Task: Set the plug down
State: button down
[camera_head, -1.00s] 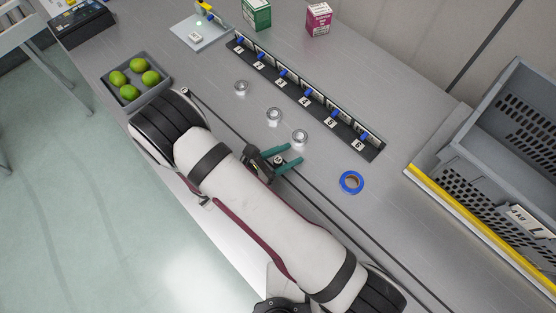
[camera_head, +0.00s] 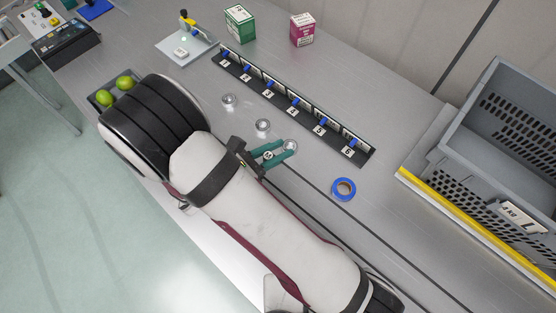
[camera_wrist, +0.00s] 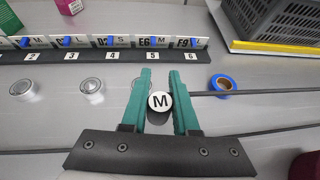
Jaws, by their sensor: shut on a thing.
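In the head view the plug (camera_head: 268,155) shows small between the fingers (camera_head: 287,149). Three round metal-rimmed sockets or discs lie in a row on the grey bench. Two are clear (camera_head: 229,101) (camera_head: 263,125); the third (camera_head: 291,145) is partly hidden by my fingers. I cannot tell whether the plug's bottom touches the bench.
A black numbered rack (camera_head: 293,108) with blue clips runs behind the discs. A blue tape roll (camera_head: 343,189) lies to the right. A grey crate (camera_head: 500,150) stands far right behind a yellow edge strip. Limes (camera_head: 116,88) sit at left, partly hidden by my arm.

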jog(key=w+d, duration=0.2)
jog(key=d, duration=1)
jog(key=shift+m+g+h, duration=0.3)
jog(key=shift+m+g, duration=0.1)
notch_tip(320, 180, down, 8)
jog(key=shift+r, duration=0.15)
jog(key=c, duration=0.7)
grip_release()
